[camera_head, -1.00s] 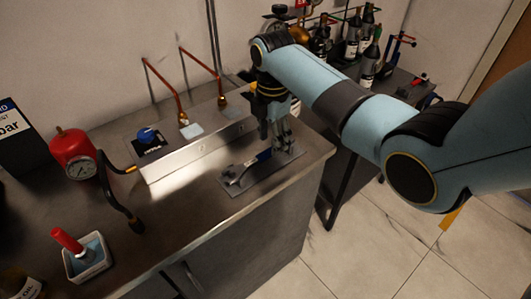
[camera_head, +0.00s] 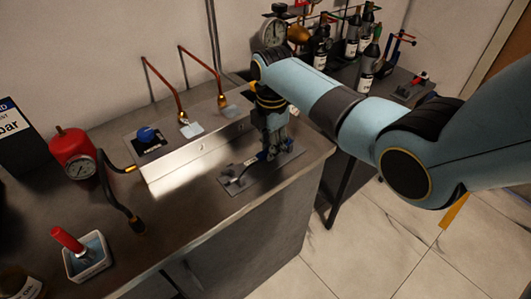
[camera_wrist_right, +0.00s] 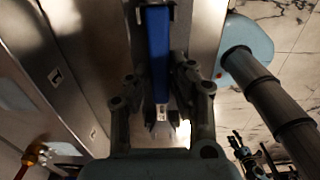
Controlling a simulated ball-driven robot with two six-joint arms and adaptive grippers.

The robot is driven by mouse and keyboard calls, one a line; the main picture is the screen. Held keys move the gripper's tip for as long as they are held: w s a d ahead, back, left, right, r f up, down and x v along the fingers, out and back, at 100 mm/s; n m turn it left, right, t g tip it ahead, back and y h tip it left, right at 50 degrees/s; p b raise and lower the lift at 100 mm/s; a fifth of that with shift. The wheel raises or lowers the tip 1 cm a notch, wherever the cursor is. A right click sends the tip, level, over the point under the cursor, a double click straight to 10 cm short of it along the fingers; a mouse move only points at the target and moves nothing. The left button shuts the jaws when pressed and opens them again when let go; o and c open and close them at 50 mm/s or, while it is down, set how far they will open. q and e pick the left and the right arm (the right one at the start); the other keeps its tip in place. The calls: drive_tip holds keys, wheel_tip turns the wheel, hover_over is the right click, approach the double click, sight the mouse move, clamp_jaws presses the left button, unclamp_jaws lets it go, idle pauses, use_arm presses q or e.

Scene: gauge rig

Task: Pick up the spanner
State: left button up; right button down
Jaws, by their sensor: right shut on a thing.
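The spanner (camera_head: 240,171) has a blue handle and a grey head and lies along a flat grey plate (camera_head: 228,187) on the steel worktop. My right gripper (camera_head: 273,150) points down at the right end of the spanner, over the plate. In the right wrist view the blue handle (camera_wrist_right: 158,55) runs between the fingers of the right gripper (camera_wrist_right: 164,115), which are shut on it. The fingers hide part of the handle in the head view. I cannot tell whether the spanner is clear of the plate. My left gripper is not in view.
A metal block with a blue knob (camera_head: 147,135) and copper pipes stands behind the plate. The worktop's front edge is close to the plate.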

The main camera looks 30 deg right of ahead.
drive_tip(key=shift+r, duration=0.15)
wheel_tip(320, 180, up, 4)
drive_tip(key=shift+s+d+r, duration=0.1)
drive_tip(key=shift+d, duration=0.05)
drive_tip(key=s+d+r, duration=0.4)
drive_tip(key=s+r, duration=0.2)
drive_tip(key=s, duration=0.4)
drive_tip(key=shift+s+d+r, duration=0.2)
drive_tip(key=shift+d+r, duration=0.1)
drive_tip(key=shift+d, duration=0.05)
drive_tip(key=c, duration=1.8)
unclamp_jaws()
clamp_jaws()
drive_tip(key=shift+f, duration=0.1)
